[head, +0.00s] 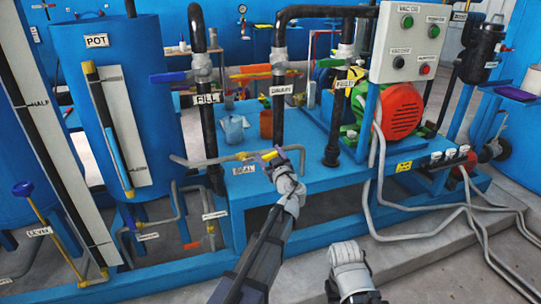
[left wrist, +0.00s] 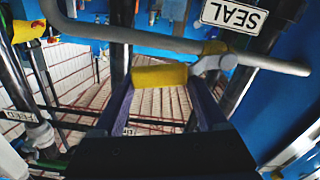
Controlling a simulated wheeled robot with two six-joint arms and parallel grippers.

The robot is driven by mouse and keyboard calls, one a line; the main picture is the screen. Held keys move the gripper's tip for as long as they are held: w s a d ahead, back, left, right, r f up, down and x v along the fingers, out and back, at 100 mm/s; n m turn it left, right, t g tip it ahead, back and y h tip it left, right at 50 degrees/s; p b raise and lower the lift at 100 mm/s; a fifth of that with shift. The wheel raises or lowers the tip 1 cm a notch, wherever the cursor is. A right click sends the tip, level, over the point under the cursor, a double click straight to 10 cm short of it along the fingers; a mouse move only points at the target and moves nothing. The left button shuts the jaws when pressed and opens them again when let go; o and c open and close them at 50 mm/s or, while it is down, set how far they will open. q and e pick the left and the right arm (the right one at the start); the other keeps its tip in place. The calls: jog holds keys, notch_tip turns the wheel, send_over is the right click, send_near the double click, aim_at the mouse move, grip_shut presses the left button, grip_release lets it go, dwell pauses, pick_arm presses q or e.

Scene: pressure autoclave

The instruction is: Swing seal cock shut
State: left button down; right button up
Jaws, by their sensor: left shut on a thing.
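The seal cock sits on a thin grey pipe (head: 217,159) above the blue frame, by the SEAL label (head: 245,170). Its yellow handle (left wrist: 160,76) lies between the two purple fingers of my left gripper (head: 270,156) in the left wrist view. The left gripper (left wrist: 160,100) is shut on this handle. There the handle lies roughly along the pipe (left wrist: 130,36), beside the grey valve body (left wrist: 215,62). The SEAL label (left wrist: 235,15) shows upside down near it. In the head view the fingers partly hide the handle. My right arm shows low in the middle, without visible fingers.
Black upright pipes labelled FILL (head: 207,130) and DRAIN (head: 278,115) stand close behind the cock. A blue tank marked POT (head: 100,60) is at left. A control box (head: 415,42) and a red motor (head: 402,110) are at right. Grey hoses (head: 440,225) cross the floor.

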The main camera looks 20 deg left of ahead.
aim_at(265, 156)
pick_arm(q)
jog(key=r+n+p, duration=0.1)
jog(key=n, duration=0.1)
jog(key=s+a+r+n+p, duration=0.1)
jog(key=shift+a+r+n, duration=0.15)
jog(key=shift+r+n, duration=0.25)
jog(key=s+a+r+n+p, duration=0.2)
jog(key=a+n, duration=0.3)
jog(key=n, duration=0.4)
jog(key=shift+s+a+r+n+p, duration=0.25)
jog(key=shift+s+n+p, duration=0.2)
jog(key=shift+s, duration=0.4)
jog(key=shift+c, duration=1)
grip_release()
